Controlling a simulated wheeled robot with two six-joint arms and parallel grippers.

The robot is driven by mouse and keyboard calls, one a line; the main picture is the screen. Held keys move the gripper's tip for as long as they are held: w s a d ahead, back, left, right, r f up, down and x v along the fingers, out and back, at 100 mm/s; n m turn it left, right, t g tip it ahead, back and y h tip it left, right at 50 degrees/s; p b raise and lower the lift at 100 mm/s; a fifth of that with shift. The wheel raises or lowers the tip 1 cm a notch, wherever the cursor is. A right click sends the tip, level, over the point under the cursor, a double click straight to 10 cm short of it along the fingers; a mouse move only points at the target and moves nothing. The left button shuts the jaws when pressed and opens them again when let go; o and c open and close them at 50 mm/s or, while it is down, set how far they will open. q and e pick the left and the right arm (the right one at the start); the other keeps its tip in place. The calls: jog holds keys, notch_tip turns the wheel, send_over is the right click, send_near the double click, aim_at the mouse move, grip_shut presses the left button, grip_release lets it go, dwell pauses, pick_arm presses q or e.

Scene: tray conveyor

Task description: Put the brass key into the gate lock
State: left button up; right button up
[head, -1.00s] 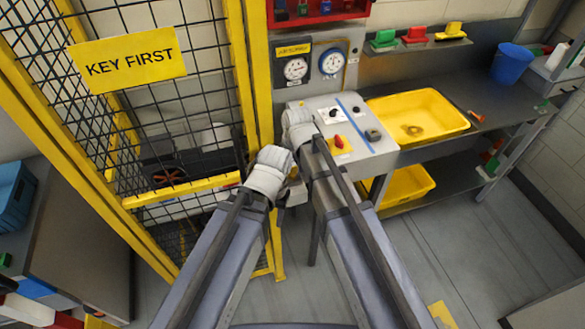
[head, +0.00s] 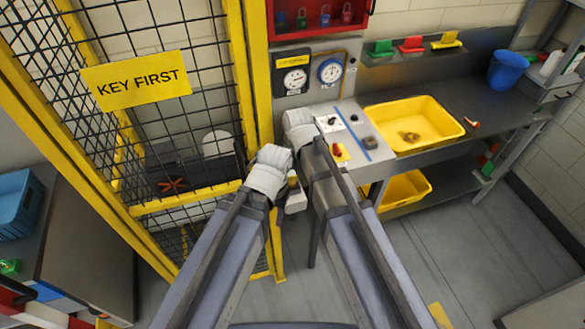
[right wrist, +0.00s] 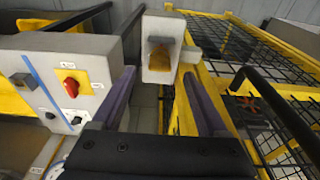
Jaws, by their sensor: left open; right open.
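A pale box with a dark slot and a brass-coloured part in it, apparently the gate lock (right wrist: 160,62), shows in the right wrist view. It also shows in the head view (head: 296,198), beside the yellow gate post. I cannot tell whether the brass-coloured part is the key. My right gripper (right wrist: 158,80) is open; the lock box shows beyond and between its fingers, with no contact visible. My left gripper (head: 270,172) is open near the lock box, its fingertips largely hidden. A small brownish item (head: 409,136) lies in the yellow tray (head: 450,134), too small to identify.
A control panel (head: 352,128) with a red knob stands close to the right gripper. The mesh gate (head: 190,100) carries a KEY FIRST sign (head: 137,80). A workbench (head: 480,100) with a blue bucket (head: 509,67) runs right. The floor (head: 440,250) ahead is clear.

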pick_arm(q)
notch_tip(320, 180, up, 3)
jog(key=shift+f+p, duration=0.2)
jog(key=shift+p, duration=0.6)
pick_arm(e)
jog(key=r, duration=0.2)
jog(key=shift+s+d+r, duration=0.1)
jog(key=shift+s+r, duration=0.1)
jog(key=shift+r, duration=0.15)
pick_arm(q)
notch_tip(320, 180, down, 14)
jog(key=b, duration=1.4)
pick_arm(e)
jog(key=s+d+f+g+h, duration=0.1)
jog(key=s+d+f, duration=0.1)
jog(key=s+f, duration=0.5)
jog(key=s+d+f+g+h, duration=0.1)
jog(key=s+d+f, duration=0.2)
jog(key=s+f, duration=0.4)
jog(key=shift+s+d, duration=0.25)
jog(key=shift+s, duration=0.55)
